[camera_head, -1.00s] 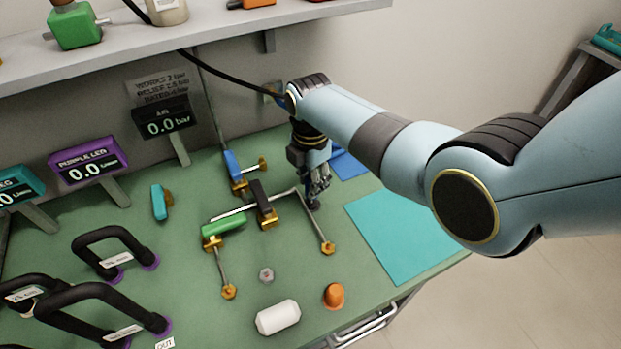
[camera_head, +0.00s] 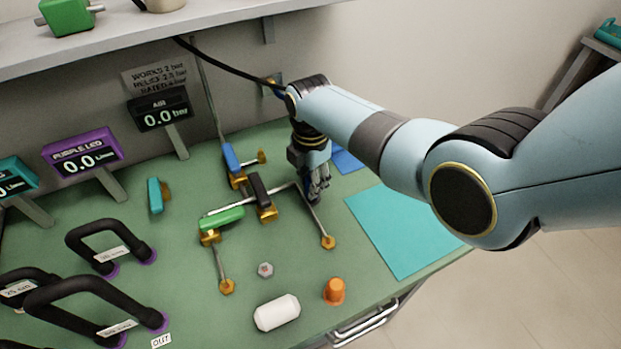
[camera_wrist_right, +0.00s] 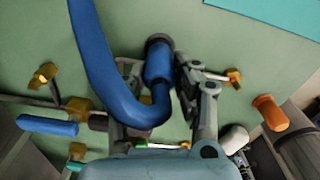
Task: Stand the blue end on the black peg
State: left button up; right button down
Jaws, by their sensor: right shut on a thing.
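In the right wrist view, the blue end (camera_wrist_right: 158,68) of a thick blue hose (camera_wrist_right: 100,65) is between the fingers of my right gripper (camera_wrist_right: 160,85). The hose bends in a U below the end and runs up to the upper left. A dark round piece (camera_wrist_right: 159,41) shows at the tip of the blue end; I cannot tell whether it is the black peg or part of the end. In the head view, my right gripper (camera_head: 318,194) points down just right of the pipework, and its fingers hide the blue end. My left gripper is not in view.
Brass-fitted pipes with blue (camera_head: 231,158), black (camera_head: 259,189) and green (camera_head: 221,218) handles stand close left of the gripper. A white cylinder (camera_head: 277,313) and an orange plug (camera_head: 334,291) are nearer. A teal mat (camera_head: 400,232) lies clear at right.

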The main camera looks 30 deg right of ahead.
jog(key=shift+f, duration=0.25)
jog(key=c, duration=0.9)
grip_release()
notch_tip(320, 180, up, 12)
